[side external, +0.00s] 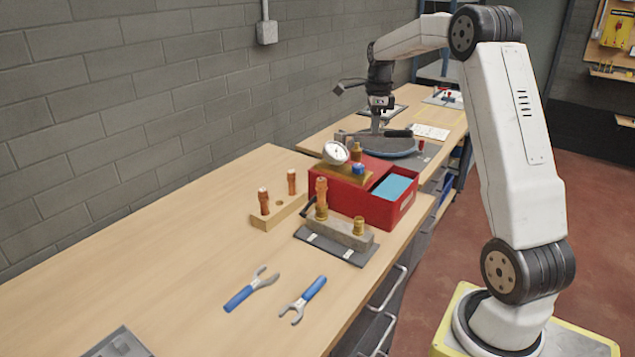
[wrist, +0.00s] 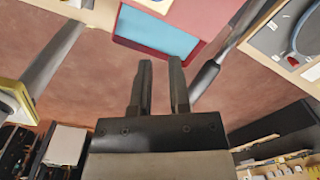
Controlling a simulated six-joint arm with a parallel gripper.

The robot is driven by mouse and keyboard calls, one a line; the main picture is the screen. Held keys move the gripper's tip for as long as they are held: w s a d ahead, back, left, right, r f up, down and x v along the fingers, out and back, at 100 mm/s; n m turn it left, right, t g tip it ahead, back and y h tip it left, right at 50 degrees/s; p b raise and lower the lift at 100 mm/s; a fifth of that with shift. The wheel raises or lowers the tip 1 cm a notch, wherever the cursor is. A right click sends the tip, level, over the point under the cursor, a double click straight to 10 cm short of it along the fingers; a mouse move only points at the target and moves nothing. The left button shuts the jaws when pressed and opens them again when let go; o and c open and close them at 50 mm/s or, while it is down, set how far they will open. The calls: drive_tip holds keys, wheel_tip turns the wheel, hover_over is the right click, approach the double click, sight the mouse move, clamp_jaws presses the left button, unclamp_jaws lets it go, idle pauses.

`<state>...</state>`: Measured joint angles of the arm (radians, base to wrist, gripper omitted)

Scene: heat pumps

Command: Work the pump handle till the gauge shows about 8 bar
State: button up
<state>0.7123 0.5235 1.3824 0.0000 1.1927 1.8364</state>
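The red pump box (side external: 378,207) stands on the bench, its blue-filled tank (side external: 394,187) open on top; the tank also shows in the wrist view (wrist: 158,35). The round white gauge (side external: 335,152) sits on the box's back left; its reading is too small to tell. The pump handle's black grip (side external: 398,133) shows behind the box. In the wrist view the grip (wrist: 204,80) and its grey bar lie just right of my fingers. My gripper (side external: 377,128) is above and beside the grip; in the wrist view (wrist: 160,75) its fingers stand apart with nothing between them.
A wooden block with copper fittings (side external: 278,214) and a grey manifold block (side external: 340,232) stand left and in front of the box. Two blue-handled wrenches (side external: 252,289) (side external: 303,299) lie nearer. A coiled blue hose (side external: 402,153) lies behind the box.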

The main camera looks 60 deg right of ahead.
drive_tip(key=s+d+r+m, duration=0.1)
drive_tip(key=d+m, duration=0.1)
drive_tip(key=s+d+r+m, duration=0.1)
drive_tip(key=d+m, duration=0.1)
drive_tip(key=d, duration=0.1)
drive_tip(key=s+d+m, duration=0.2)
drive_tip(key=d, duration=0.1)
drive_tip(key=shift+s+d+r+m, duration=0.1)
drive_tip(key=shift+d+r+m, duration=0.15)
drive_tip(key=shift+r+m, duration=0.15)
drive_tip(key=shift+a+f, duration=0.1)
drive_tip(key=shift+f, duration=2.3)
wheel_tip(320, 180, down, 6)
drive_tip(key=shift+f, duration=0.95)
idle(0.6)
drive_tip(key=shift+r, duration=0.1)
drive_tip(key=shift+r, duration=6.25)
